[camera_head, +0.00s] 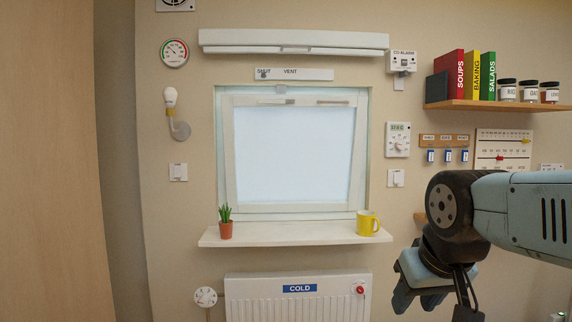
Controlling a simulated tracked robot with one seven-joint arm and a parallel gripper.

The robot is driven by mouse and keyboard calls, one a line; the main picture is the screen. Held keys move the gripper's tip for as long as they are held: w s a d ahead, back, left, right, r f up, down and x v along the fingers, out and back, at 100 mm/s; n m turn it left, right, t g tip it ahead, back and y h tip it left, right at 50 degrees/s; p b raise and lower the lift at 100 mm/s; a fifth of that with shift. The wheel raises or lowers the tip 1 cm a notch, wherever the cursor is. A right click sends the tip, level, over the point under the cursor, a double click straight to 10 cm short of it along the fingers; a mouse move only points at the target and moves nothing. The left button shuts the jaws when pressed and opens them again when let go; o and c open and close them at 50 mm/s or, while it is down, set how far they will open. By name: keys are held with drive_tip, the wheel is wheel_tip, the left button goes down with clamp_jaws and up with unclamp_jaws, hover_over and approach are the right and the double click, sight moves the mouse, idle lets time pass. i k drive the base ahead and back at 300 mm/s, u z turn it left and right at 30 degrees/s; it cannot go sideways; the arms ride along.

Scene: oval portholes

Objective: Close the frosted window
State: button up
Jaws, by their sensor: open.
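The frosted window (292,155) is in the wall at the picture's middle, a white frame around a pale, opaque pane. Its sash looks wider at the top than at the bottom, so its top appears tipped into the room. A small grey catch (280,89) sits at the top edge of the frame. My gripper (418,302) hangs at the lower right, pointing down, with its fingers apart and empty. It is well clear of the window, to the right of and below the sill.
The sill (290,235) holds a potted plant (226,229) and a yellow mug (365,223). Below it is a radiator (298,303) marked COLD. Above the window is a SHUT/VENT slider (264,74). A shelf (500,105) with books and jars is at right.

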sight(306, 155)
drive_tip(key=u, duration=0.35)
drive_tip(key=i, duration=1.2)
drive_tip(key=z, duration=0.35)
